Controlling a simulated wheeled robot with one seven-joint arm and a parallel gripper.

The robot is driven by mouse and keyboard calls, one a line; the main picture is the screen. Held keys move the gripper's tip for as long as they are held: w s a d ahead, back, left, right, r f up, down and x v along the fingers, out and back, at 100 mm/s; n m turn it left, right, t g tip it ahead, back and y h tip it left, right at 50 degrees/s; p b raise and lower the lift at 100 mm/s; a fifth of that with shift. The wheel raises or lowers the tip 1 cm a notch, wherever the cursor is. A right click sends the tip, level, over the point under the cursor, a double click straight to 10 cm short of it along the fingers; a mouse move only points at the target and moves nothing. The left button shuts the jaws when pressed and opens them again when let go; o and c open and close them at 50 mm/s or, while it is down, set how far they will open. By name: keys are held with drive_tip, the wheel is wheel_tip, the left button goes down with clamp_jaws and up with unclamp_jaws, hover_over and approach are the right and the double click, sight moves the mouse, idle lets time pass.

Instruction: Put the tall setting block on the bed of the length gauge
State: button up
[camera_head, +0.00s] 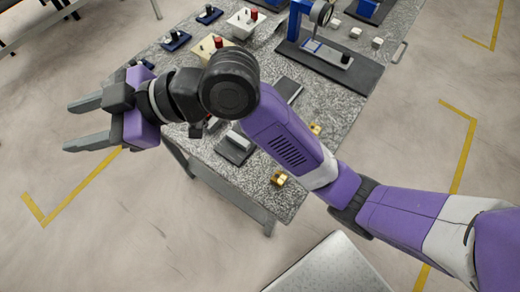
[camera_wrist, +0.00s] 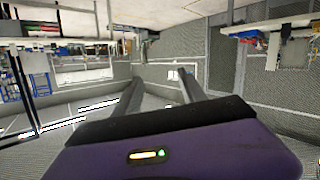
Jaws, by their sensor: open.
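The length gauge looks to be the blue stand (camera_head: 296,20) with a round dial (camera_head: 320,13), on a dark base plate (camera_head: 360,76) at the top of the head view. A small pale piece (camera_head: 311,45) is below the dial. A grey block (camera_head: 238,139) lies on a dark pad near the table's left edge, partly behind my arm. Small grey blocks (camera_head: 355,32) stand right of the dial; I cannot tell which block is the tall one. My gripper (camera_head: 70,126) is open and empty, out past the table's left edge. Its fingers show in the wrist view (camera_wrist: 160,76).
The speckled granite table (camera_head: 235,175) also holds boxes with red knobs (camera_head: 245,20), blue holders with black knobs (camera_head: 175,40) and brass pieces (camera_head: 279,179). My arm crosses above the table and hides its middle. The floor at left (camera_head: 60,60) is clear.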

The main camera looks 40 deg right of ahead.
drive_tip(key=s+d+f+m+t+h, duration=0.2)
drive_tip(key=s+d+f+m+h, duration=0.2)
drive_tip(key=s+d, duration=0.3)
drive_tip(key=s+d+f+m+t+h, duration=0.3)
drive_tip(key=s+d+f+m+h, duration=0.1)
drive_tip(key=s+d+f+m, duration=0.3)
drive_tip(key=s+d+f+m+t+h, duration=0.2)
drive_tip(key=s+d+f+m+h, duration=0.2)
drive_tip(key=s+d+f+m, duration=0.1)
drive_tip(key=shift+s+d+f, duration=0.3)
drive_tip(key=shift+s+d, duration=0.25)
drive_tip(key=shift+s, duration=0.1)
drive_tip(key=shift+s+d+f, duration=0.25)
drive_tip(key=shift+s+d, duration=0.25)
drive_tip(key=shift+s, duration=0.15)
drive_tip(key=s+d+r+n+h, duration=0.1)
drive_tip(key=s+d+r+n, duration=0.1)
drive_tip(key=s+d, duration=0.4)
drive_tip(key=s, duration=0.4)
drive_tip(key=shift+s, duration=0.15)
